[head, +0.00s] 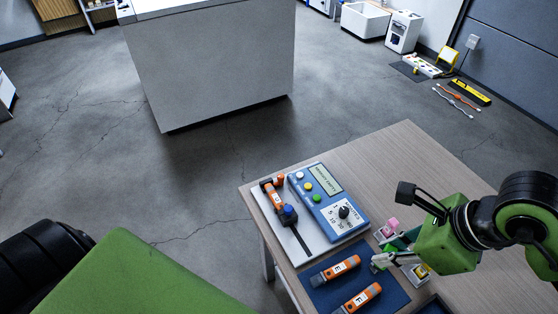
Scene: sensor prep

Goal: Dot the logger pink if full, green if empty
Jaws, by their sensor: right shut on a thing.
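The display's (323,178) text looks like "MEMORY EMPTY", but is small. An orange and black logger (272,196) lies beside the box, with a blue knob at its lower end. Two more orange and grey loggers (335,271) with white letter labels lie on a dark blue mat. My right gripper (383,257) is low over the mat's right side, shut on a small piece that appears green-topped (390,248). Its fingers partly hide it. My left gripper is out of view.
A pink-topped block (392,225) and a yellow-topped block (422,270) stand close to my right gripper. The wooden table (390,152) is bare at its far side. A grey counter (210,65) stands across the floor, with several tools on the floor at the far right.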

